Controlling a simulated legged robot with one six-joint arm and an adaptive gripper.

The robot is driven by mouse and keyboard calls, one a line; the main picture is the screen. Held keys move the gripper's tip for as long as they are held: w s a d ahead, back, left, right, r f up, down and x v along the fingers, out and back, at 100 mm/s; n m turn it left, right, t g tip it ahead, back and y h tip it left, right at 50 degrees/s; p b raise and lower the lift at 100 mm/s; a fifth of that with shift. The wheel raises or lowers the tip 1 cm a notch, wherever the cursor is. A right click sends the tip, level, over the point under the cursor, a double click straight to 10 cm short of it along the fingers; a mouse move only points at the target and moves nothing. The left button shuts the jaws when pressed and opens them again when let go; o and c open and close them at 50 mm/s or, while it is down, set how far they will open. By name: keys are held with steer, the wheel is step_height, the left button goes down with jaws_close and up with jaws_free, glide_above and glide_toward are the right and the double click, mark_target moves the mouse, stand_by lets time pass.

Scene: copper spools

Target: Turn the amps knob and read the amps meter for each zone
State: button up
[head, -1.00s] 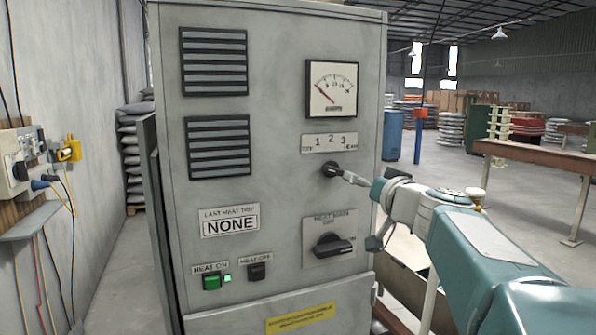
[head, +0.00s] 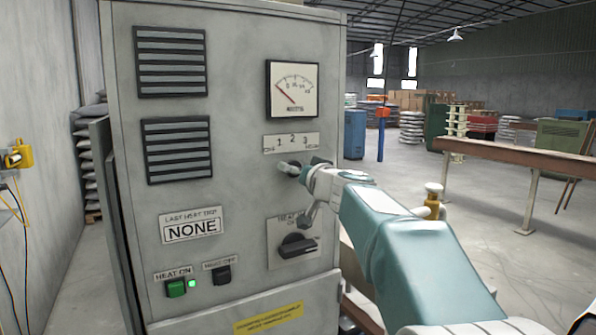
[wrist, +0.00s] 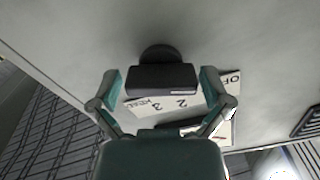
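The amps meter (head: 292,88) is a white square dial in a dark frame high on the grey cabinet. Its needle points up-left, near the low end of the scale; the exact value is too small to read. The black amps knob (wrist: 162,80) sits under the 1-2-3 zone label (head: 291,142), which also shows upside down in the wrist view (wrist: 180,103). My gripper (wrist: 161,82) is spread with one finger on each side of the knob. I cannot tell whether the fingers touch it. In the head view my gripper partly hides the knob.
Below are a black rotary heat switch (head: 297,245), a lit green HEAT ON button (head: 176,288) and a black HEAT OFF button (head: 222,275). A plate (head: 193,226) reads NONE.

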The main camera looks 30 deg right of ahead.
steer(key=shift+a, duration=0.1)
steer(key=c, duration=0.7)
steer(key=shift+o, duration=0.2)
steer(key=shift+m, duration=0.4)
steer(key=m, duration=0.4)
steer(key=shift+m, duration=0.3)
steer(key=m, duration=0.5)
steer(key=shift+f, duration=0.15)
steer(key=m, duration=0.5)
steer(key=shift+f+m, duration=0.15)
steer(key=shift+m, duration=0.25)
steer(key=shift+f+m, duration=0.2)
steer(key=shift+m, duration=2.1)
